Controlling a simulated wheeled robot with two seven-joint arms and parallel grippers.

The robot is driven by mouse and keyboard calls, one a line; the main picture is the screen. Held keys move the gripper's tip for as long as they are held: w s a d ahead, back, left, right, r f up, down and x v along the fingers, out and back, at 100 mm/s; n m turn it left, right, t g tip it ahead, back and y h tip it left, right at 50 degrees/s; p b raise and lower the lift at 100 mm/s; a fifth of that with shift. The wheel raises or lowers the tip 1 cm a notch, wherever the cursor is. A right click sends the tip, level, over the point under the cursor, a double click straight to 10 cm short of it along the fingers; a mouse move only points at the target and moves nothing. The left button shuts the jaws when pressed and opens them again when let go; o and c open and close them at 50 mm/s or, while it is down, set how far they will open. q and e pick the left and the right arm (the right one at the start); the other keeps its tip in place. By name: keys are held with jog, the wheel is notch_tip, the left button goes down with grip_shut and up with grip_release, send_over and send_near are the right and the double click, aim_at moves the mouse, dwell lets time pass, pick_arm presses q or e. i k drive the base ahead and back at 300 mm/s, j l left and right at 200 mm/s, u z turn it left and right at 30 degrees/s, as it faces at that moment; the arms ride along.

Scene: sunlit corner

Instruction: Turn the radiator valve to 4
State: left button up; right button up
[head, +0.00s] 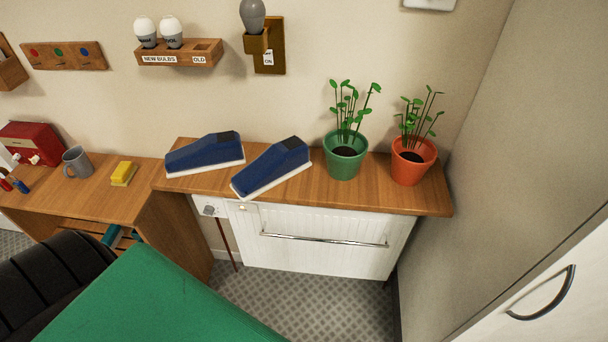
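The white radiator (330,258) hangs under the wooden shelf (390,195) in the middle of the head view. A small white radiator valve (209,210) sits at its upper left end, just below the shelf's front edge. Its face has small markings, too small to read, so I cannot tell its setting. A brown pipe (226,245) runs down from the valve area to the floor. Neither of my grippers is in view, and nothing touches the valve.
Two blue wedge-shaped objects (205,154) and two potted plants (345,158) stand on the shelf. A chrome rail (320,239) crosses the radiator front. A green surface (150,300) and a black ribbed object (50,285) fill the lower left. Patterned floor (300,300) is clear before the radiator.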

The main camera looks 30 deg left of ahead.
aim_at(209, 210)
jog(key=i+j+u, duration=0.1)
jog(key=u, duration=0.7)
jog(key=j, duration=0.1)
